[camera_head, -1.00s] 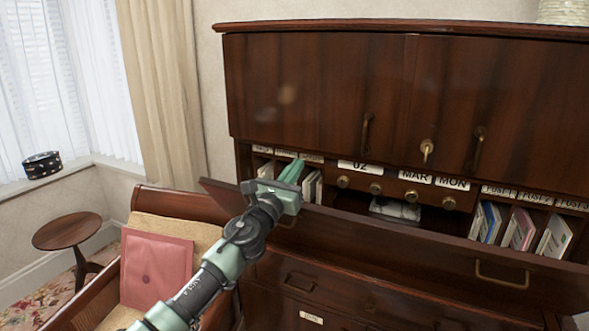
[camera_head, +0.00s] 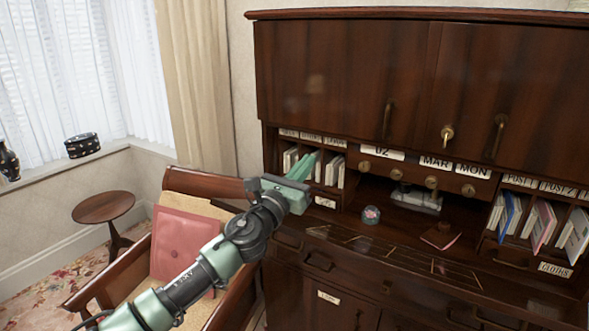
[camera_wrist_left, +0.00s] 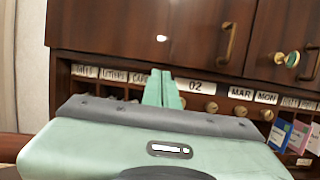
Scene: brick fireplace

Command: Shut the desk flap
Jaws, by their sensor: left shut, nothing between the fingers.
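The dark wood desk has its flap (camera_head: 395,258) down, tilted open at the front, with its inner face and thin inlaid lines showing. Behind it the pigeonholes and a desk interior are exposed. My left gripper (camera_head: 305,163) is shut and empty, at the left end of the desk in front of the left pigeonholes, above the flap's left end. It also shows in the left wrist view (camera_wrist_left: 163,85), where its green fingers are together, pointing at the labelled pigeonholes. In the wrist view the flap is hidden below the gripper body. My right gripper is not in view.
Upper cabinet doors (camera_head: 350,80) with brass handles are shut above. A glass paperweight (camera_head: 371,215) and a dark calendar stand (camera_head: 415,200) sit inside the desk. A chair with a pink cushion (camera_head: 185,240) stands close at the left, beneath my arm.

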